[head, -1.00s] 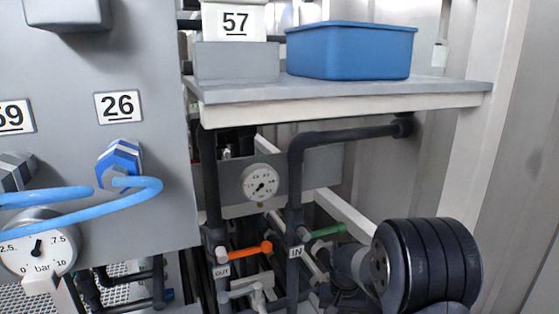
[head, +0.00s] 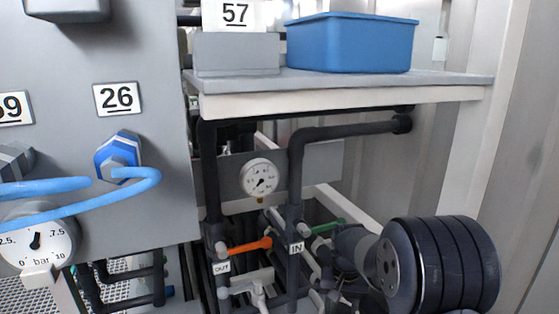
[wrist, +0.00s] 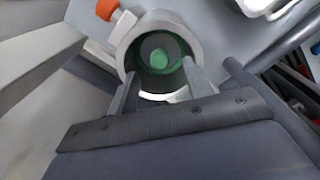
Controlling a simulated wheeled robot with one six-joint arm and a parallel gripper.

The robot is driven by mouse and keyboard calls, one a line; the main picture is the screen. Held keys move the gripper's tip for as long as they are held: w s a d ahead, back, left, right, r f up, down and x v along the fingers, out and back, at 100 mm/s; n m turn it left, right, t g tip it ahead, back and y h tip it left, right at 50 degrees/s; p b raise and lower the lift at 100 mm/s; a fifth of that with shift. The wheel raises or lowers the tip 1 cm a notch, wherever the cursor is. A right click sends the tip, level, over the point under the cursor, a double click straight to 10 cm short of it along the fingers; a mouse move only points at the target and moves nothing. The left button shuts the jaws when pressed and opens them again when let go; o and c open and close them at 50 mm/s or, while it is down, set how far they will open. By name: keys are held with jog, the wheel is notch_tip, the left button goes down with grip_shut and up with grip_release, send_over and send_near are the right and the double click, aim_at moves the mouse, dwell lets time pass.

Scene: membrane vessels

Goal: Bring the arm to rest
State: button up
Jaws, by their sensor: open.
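My gripper (wrist: 160,78) shows in the wrist view with its two grey fingers apart and nothing seen held between them. Past the fingertips is a round light-grey pipe or collar (wrist: 126,40) with a green inside; I cannot tell whether the fingers touch it. In the head view, part of my arm, dark and ribbed, stands at the lower right in front of the pipework. My fingers cannot be made out in that view.
A shelf (head: 340,95) carries a blue bin (head: 350,45). Below it are dark pipes, a gauge (head: 259,178), an orange handle (head: 247,246) and a green handle (head: 327,227). A panel (head: 70,140) with blue hoses stands at the left.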

notch_tip(320, 180, down, 4)
jog(key=shift+r, duration=0.1)
notch_tip(320, 180, up, 15)
jog(key=p, duration=1.1)
